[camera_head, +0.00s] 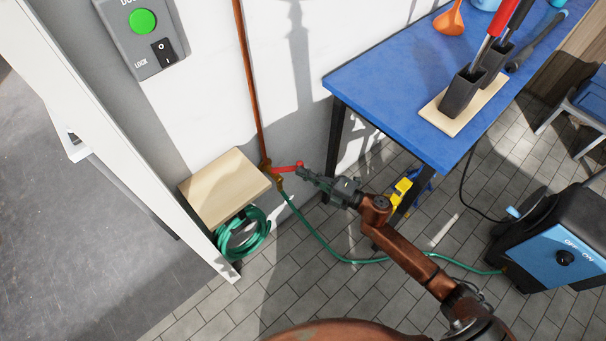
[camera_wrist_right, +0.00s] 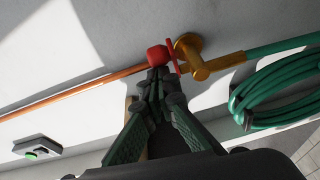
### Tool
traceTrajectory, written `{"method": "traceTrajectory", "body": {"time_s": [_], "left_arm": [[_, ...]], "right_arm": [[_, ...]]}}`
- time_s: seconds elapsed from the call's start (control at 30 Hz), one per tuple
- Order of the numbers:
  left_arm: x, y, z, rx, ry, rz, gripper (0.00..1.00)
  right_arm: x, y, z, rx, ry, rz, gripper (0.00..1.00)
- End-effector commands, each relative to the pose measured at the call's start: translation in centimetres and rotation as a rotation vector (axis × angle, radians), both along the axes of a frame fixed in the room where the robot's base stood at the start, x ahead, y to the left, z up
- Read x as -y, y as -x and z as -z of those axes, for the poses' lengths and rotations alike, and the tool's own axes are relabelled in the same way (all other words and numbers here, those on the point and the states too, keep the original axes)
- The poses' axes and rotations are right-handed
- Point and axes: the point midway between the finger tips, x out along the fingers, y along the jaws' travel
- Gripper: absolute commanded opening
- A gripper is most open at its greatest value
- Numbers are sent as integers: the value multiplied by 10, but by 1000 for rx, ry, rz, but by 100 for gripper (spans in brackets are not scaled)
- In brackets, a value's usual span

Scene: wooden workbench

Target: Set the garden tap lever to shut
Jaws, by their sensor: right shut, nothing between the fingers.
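The brass garden tap (camera_head: 266,171) sits on the wall at the lower end of a copper pipe. Its red lever (camera_head: 285,168) sticks out to the right in the head view, roughly across the line of the pipe. My right gripper (camera_head: 304,173) is shut and empty, with its fingertips at the lever's red knob end. In the right wrist view the fingertips (camera_wrist_right: 157,80) are just below the red knob (camera_wrist_right: 157,55), beside the brass tap body (camera_wrist_right: 193,62); I cannot tell whether they touch the knob. My left gripper is not in view.
A green hose (camera_head: 318,236) runs from the tap across the floor to a blue-and-black machine (camera_head: 565,250). A wooden shelf (camera_head: 224,188) and a coiled hose (camera_head: 243,234) are left of the tap. A blue table (camera_head: 400,80) stands right. The wall switch box (camera_head: 143,35) is above.

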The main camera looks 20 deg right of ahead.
Motion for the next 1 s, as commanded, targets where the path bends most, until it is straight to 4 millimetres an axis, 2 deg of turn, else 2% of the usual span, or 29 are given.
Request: {"method": "traceTrajectory", "body": {"time_s": [0.13, 0.27, 0.67, 0.8, 1.0], "left_arm": [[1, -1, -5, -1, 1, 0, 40], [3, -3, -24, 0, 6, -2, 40], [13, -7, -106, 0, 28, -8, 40], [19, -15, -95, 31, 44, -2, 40], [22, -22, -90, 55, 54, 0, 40]], "right_arm": [[3, -4, 2, -1, 3, -33, 0], [7, -9, 3, -2, 5, -89, 0], [17, -32, 3, -2, 4, -325, 0], [17, -37, 2, -1, 1, -329, 0], [19, -48, 0, 0, 0, -328, 0]]}}
